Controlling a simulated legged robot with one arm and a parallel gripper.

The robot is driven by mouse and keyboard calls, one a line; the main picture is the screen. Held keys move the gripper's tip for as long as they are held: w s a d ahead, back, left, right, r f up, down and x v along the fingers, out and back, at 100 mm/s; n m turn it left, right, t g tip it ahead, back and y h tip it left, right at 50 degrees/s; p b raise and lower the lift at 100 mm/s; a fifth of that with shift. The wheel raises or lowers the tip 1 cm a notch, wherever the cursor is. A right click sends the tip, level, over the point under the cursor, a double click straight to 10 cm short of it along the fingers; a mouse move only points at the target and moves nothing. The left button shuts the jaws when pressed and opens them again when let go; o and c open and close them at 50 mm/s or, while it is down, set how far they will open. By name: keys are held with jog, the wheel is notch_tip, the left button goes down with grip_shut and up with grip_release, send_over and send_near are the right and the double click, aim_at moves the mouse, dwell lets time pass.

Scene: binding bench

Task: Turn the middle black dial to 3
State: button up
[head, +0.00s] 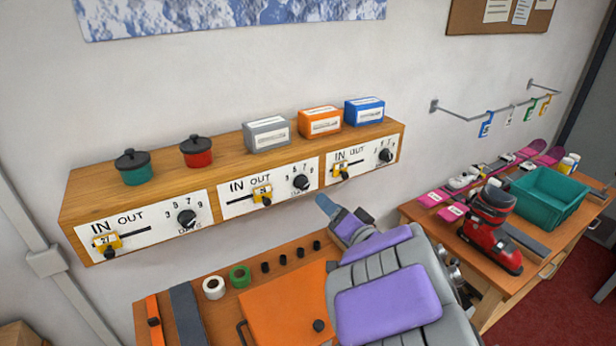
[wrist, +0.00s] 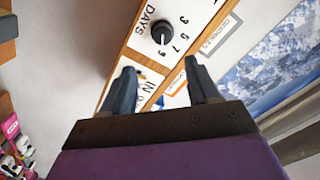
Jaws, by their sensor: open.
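The middle black dial (head: 301,183) is on the white middle panel of a wooden wall box, with numbers from 3 to 9 around it. It also shows in the wrist view (wrist: 163,32), beside the word DAYS, beyond my fingertips. Its light mark seems to point toward the 9 side, but is too small to read surely. My gripper (head: 343,208) is below and right of this dial in the head view. In the wrist view my gripper (wrist: 160,78) has its fingers wide apart, with nothing between them. It is not touching the dial.
Left (head: 187,217) and right (head: 386,155) black dials flank it. Each panel has a yellow-tabbed slider. Pots and boxes stand on the shelf top (head: 220,158). Below is a bench with tape rolls and an orange board (head: 285,305); a red boot (head: 490,235) stands right.

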aim_at(306, 186)
jog(key=p+x, duration=0.2)
jog(key=x, duration=0.2)
jog(key=p+x, duration=0.2)
jog(key=x, duration=0.2)
jog(key=shift+s+a+f, duration=0.15)
jog(key=shift+a, duration=0.15)
jog(key=shift+w+a, duration=0.35)
jog(key=shift+w, duration=0.3)
jog(key=shift+w+a, duration=0.25)
jog(key=shift+a, duration=0.6)
jog(key=shift+d, duration=0.5)
jog(key=c, duration=0.4)
jog(key=shift+a, duration=0.1)
jog(key=c, duration=0.6)
jog(key=shift+c, duration=0.2)
